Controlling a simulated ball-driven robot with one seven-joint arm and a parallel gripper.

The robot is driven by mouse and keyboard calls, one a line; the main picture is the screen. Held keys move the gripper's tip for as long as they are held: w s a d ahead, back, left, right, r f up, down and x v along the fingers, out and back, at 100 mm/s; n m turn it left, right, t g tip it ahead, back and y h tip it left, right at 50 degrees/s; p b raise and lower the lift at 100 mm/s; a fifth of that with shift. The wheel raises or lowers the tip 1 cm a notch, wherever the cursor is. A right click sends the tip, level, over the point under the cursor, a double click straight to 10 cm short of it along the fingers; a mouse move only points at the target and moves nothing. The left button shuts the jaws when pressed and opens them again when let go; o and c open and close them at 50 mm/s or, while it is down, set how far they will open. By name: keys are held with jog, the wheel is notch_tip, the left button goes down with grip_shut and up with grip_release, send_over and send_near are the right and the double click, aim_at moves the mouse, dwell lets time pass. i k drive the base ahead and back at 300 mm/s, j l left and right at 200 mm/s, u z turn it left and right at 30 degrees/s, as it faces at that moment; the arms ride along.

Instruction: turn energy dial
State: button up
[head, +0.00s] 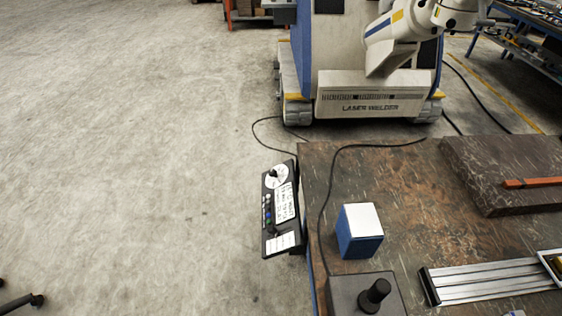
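A black control panel (269,228) hangs at the left edge of the workbench, tilted, with its face towards me. At its top end is a black dial knob (273,173) on a round white scale. Small coloured buttons and a white printed label sit below the dial. The text is too small to read, so I cannot tell for sure that this is the energy dial, nor its setting. My gripper is not in view.
The workbench (400,185) fills the lower right, with a blue-and-white box (360,235), a grey joystick box (345,290) and a metal rail (485,283) on it. A laser welder (362,95) stands behind. The floor (130,170) to the left is mostly clear.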

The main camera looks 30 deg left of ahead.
aim_at(272, 173)
jog(key=k+u, duration=0.35)
jog(key=k+j+u, duration=0.1)
jog(key=u, duration=0.7)
jog(key=i+j+u, duration=0.1)
jog(key=u, duration=0.35)
jog(key=i+u, duration=0.1)
jog(key=u, duration=0.75)
jog(key=i+l, duration=0.15)
jog(key=i, duration=0.35)
jog(key=i+l, duration=0.2)
jog(key=i, duration=0.3)
jog(key=i+l, duration=0.15)
jog(key=i, duration=0.35)
jog(key=i+l+u, duration=0.1)
jog(key=i, duration=0.4)
jog(key=i+z, duration=0.4)
jog(key=i+j+z, duration=0.1)
jog(key=i+z, duration=0.25)
jog(key=i+j+z, duration=0.15)
jog(key=z, duration=0.25)
jog(key=i+z, duration=0.1)
jog(key=z, duration=1.35)
